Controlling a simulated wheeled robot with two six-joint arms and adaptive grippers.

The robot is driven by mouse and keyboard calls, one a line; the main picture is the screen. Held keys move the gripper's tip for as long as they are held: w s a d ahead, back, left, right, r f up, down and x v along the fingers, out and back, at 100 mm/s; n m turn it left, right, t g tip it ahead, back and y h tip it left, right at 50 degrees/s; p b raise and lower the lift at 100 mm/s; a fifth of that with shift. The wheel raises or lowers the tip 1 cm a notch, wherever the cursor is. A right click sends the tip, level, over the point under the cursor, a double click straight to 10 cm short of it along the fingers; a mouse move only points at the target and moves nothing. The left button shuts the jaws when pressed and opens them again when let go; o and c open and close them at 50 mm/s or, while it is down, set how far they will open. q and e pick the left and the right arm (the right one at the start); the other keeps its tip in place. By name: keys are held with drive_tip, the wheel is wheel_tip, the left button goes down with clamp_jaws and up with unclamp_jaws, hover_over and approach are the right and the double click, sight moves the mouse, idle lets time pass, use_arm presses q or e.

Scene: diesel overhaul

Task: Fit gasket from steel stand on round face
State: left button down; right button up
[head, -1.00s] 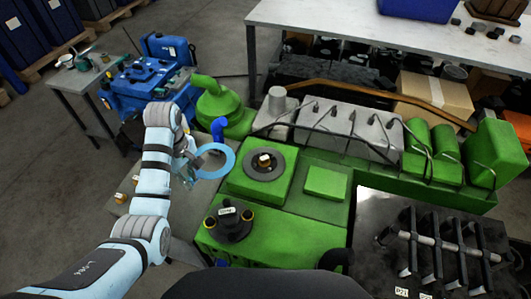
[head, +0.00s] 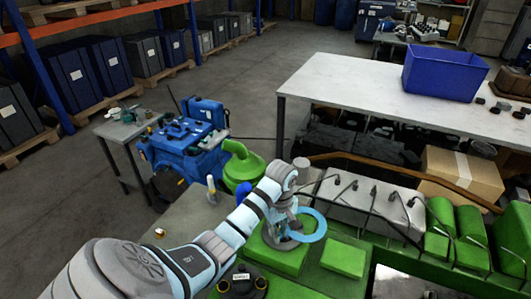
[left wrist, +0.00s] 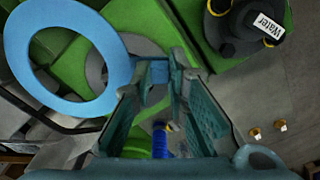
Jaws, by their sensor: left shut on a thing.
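The gasket is a flat light-blue ring (head: 320,224), which also shows large at the left of the left wrist view (left wrist: 110,40). My left gripper (head: 291,219) is shut on its edge; the fingertips (left wrist: 154,72) pinch a small tab of it. The ring hangs out to the right of the fingers, above the green block (head: 290,258). The round face is a dark grey disc (head: 272,238) on that block, partly hidden by my gripper. Ring and disc look offset; I cannot tell the height between them. The grey steel stand (head: 185,212) is at left. My right gripper is not in view.
A black fitting labelled Water (left wrist: 238,30) stands on the green engine near my arm. A blue pipe (head: 244,190) and a green funnel-shaped part (head: 240,165) are beside the gripper. The grey cover with cables (head: 350,197) lies to the right.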

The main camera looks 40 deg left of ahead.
use_arm(q)
drive_tip(key=s+a+r+n+p, duration=0.1)
drive_tip(key=s+a, duration=0.2)
drive_tip(key=a, duration=0.3)
drive_tip(key=f, duration=0.6)
drive_tip(key=shift+w+d+b, duration=0.1)
drive_tip(key=shift+d+b, duration=0.25)
drive_tip(key=shift+a+f, duration=0.1)
drive_tip(key=shift+f, duration=0.25)
drive_tip(key=shift+r+p, duration=0.15)
drive_tip(key=shift+p, duration=0.25)
drive_tip(key=shift+f+b, duration=0.45)
drive_tip(key=shift+f, duration=0.55)
drive_tip(key=c, duration=1.5)
unclamp_jaws()
